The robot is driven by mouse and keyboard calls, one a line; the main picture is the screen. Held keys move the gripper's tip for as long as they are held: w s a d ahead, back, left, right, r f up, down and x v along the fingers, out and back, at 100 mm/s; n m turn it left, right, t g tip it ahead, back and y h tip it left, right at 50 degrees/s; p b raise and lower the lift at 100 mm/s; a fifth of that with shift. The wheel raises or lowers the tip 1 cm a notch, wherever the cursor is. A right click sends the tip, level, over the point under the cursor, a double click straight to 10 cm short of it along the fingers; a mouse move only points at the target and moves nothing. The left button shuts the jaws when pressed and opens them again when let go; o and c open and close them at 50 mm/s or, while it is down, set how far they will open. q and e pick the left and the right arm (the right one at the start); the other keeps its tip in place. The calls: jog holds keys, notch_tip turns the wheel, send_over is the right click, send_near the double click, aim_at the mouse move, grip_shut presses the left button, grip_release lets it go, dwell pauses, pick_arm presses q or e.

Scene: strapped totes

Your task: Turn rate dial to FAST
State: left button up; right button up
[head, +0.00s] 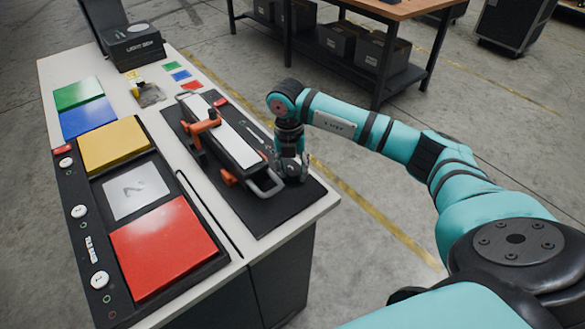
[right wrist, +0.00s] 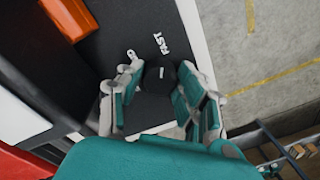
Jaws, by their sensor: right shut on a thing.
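The rate dial (right wrist: 160,76) is a round black knob with a short white mark on its top, in the right wrist view. The white word FAST (right wrist: 161,43) is printed on the black base just beyond it. My right gripper (right wrist: 155,88) has its fingers on both sides of the dial and is shut on it. In the head view my right gripper (head: 292,168) points down at the near right corner of the black base (head: 262,222), and it hides the dial there. My left gripper is not in view.
A long white-topped device (head: 228,138) with an orange clamp (head: 202,127) and a grey metal handle (head: 268,186) stands just left of my right gripper. A panel with a yellow pad (head: 113,145) and a red pad (head: 165,248) lies further left. The table edge is close on the right.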

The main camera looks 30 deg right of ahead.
aim_at(290, 171)
jog(key=shift+r, duration=0.1)
jog(key=o, duration=1.1)
jog(key=shift+o, duration=0.2)
notch_tip(290, 171, up, 12)
jog(key=shift+w+a, duration=0.25)
